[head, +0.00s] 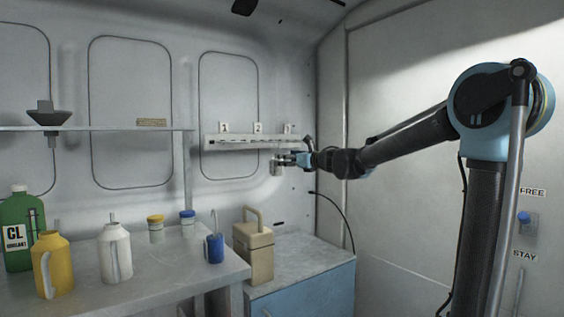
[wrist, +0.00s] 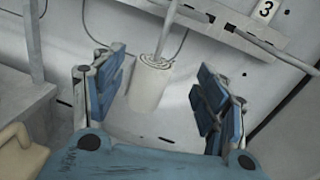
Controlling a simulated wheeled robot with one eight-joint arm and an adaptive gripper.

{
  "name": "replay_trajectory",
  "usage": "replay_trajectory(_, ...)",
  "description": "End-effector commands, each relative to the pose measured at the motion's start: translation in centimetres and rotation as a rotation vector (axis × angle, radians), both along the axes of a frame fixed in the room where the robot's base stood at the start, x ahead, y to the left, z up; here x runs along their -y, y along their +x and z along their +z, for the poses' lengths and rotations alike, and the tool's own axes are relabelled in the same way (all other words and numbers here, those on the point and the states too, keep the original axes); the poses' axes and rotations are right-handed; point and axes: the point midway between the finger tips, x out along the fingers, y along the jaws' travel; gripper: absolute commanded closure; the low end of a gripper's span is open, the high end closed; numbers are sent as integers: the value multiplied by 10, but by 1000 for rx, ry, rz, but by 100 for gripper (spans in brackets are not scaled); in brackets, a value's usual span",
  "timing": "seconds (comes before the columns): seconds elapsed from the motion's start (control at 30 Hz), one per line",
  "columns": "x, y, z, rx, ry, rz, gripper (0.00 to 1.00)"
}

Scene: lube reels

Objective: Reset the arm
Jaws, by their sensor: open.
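My arm (head: 405,143) reaches from the right side of the head view toward the back wall. My gripper (head: 290,160) is at its end, just below the numbered rail (head: 250,143). In the wrist view my gripper (wrist: 162,65) is open, with its blue-padded fingers spread wide. A pale cylinder (wrist: 149,88) hanging on a rod shows between the fingers, with gaps on both sides. It also shows in the head view (head: 275,167), just left of the gripper. I cannot tell how deep it lies between the fingers.
A grey bench (head: 150,285) at left holds a green coolant jug (head: 19,232), yellow bottle (head: 50,265), white bottle (head: 116,253) and blue mug (head: 214,248). The cabinet top right of the can is clear.

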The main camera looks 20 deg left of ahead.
Motion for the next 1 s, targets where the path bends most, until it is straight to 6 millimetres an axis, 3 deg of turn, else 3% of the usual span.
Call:
replay_trajectory(0.3, 38, -23, 0, 0, 0, -1, 33)
replay_trajectory(0.53, 51, -29, 1, -8, 8, -10, 33)
replay_trajectory(0.63, 69, -24, 3, -56, 63, -67, 33)
replay_trajectory(0.77, 127, -11, 6, -210, 244, -240, 33)
replay_trajectory(0.87, 187, -4, 0, -364, 438, -409, 33)
replay_trajectory(1.0, 276, -5, -24, -566, 718, -632, 33)
